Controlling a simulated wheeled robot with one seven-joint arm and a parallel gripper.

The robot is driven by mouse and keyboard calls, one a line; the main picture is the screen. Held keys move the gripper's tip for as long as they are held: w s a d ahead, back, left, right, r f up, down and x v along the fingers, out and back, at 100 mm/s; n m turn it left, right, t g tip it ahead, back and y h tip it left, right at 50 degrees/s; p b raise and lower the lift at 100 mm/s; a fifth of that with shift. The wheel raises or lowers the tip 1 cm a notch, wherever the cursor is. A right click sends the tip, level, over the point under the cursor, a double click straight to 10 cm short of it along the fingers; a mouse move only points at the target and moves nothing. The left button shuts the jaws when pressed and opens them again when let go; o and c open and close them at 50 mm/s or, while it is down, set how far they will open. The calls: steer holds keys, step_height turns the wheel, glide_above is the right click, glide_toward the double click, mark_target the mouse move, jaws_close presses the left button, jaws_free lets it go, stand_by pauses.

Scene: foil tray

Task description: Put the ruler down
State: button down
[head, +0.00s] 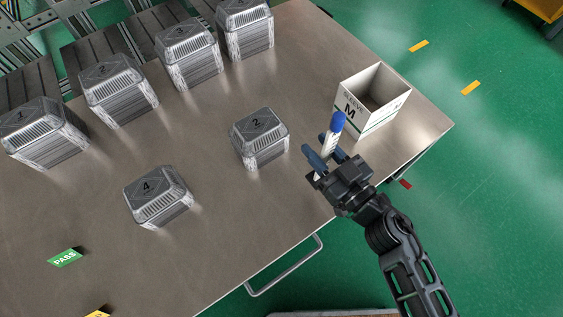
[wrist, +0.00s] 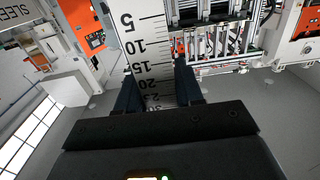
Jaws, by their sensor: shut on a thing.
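The ruler (head: 330,138) is a white strip with a blue upper end in the head view. It stands roughly upright above the right part of the metal table (head: 235,200). My gripper (head: 324,153) is shut on its lower part. In the wrist view the ruler (wrist: 147,35) rises between my two dark fingers, with black marks and the numbers 5, 10, 15 and 20 facing the camera. Its lower end is hidden by my gripper, and I cannot tell whether it touches the table.
A white open box (head: 351,110) marked SLEEVE M stands just behind and right of the ruler. Several numbered ribbed silver boxes, including one marked 4 (head: 158,197) and one marked 2 (head: 259,138), stand to the left. A green PASS label (head: 65,257) lies front left. The front middle is bare.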

steer(key=shift+w+a+f, duration=0.1)
steer(key=shift+w+f, duration=0.1)
steer(key=shift+w, duration=0.05)
steer(key=b, duration=0.6)
glide_toward(266, 137)
steer(key=w+a+r, duration=0.3)
steer(key=w+r, duration=0.1)
steer(key=w, duration=0.1)
steer(key=shift+s+f+b, duration=0.1)
steer(key=shift+f+b, duration=1.4)
steer(key=shift+f, duration=0.4)
steer(key=shift+f, duration=0.1)
steer(key=shift+f, duration=0.1)
steer(key=c, duration=0.7)
jaws_free()
